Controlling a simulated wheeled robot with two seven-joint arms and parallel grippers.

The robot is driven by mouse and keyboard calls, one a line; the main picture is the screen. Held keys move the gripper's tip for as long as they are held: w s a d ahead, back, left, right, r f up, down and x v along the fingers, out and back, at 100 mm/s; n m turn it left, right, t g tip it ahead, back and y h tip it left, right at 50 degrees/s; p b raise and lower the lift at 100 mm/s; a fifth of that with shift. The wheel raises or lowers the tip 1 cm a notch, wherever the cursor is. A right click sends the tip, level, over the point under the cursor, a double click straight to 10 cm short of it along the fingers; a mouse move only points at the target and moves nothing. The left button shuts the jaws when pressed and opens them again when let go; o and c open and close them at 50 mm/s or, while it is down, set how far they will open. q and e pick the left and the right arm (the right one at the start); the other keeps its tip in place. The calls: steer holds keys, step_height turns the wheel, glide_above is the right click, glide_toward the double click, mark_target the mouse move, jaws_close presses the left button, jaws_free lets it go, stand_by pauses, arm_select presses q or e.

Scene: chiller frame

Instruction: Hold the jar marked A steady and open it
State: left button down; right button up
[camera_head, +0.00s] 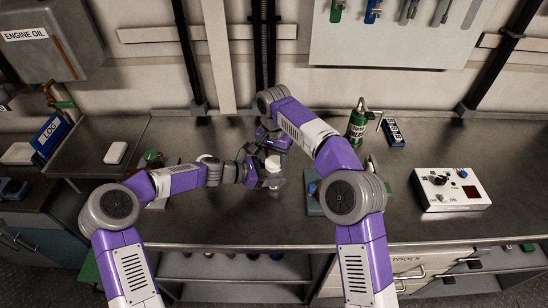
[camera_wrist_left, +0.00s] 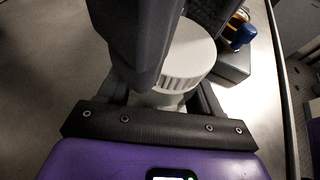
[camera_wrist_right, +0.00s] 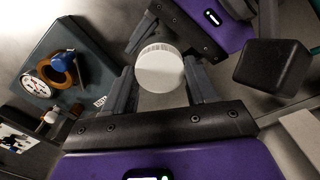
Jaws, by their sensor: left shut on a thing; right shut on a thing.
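The jar (camera_head: 273,182) stands upright on the metal worktop, near the middle of the head view. It has a white ribbed lid (camera_wrist_right: 160,68), also seen in the left wrist view (camera_wrist_left: 190,55). My left gripper (camera_head: 262,173) comes in from the left, low, and is shut on the jar's pale body (camera_wrist_left: 158,99). My right gripper (camera_wrist_right: 160,78) is above it, with its fingers on either side of the lid, shut on it. The lid sits on the jar. No letter A shows, and the grippers hide much of the jar's body.
A dark plate (camera_wrist_right: 72,100) with a blue knob lies to the jar's right in the head view. A green bottle (camera_head: 356,126), a blue device (camera_head: 392,133) and a white control box (camera_head: 450,190) stand farther right. Bare worktop (camera_head: 230,222) lies in front of the jar.

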stand_by(0.3)
steer(key=o, duration=1.2)
steer(key=shift+c, duration=0.2)
steer(key=shift+a, duration=0.1)
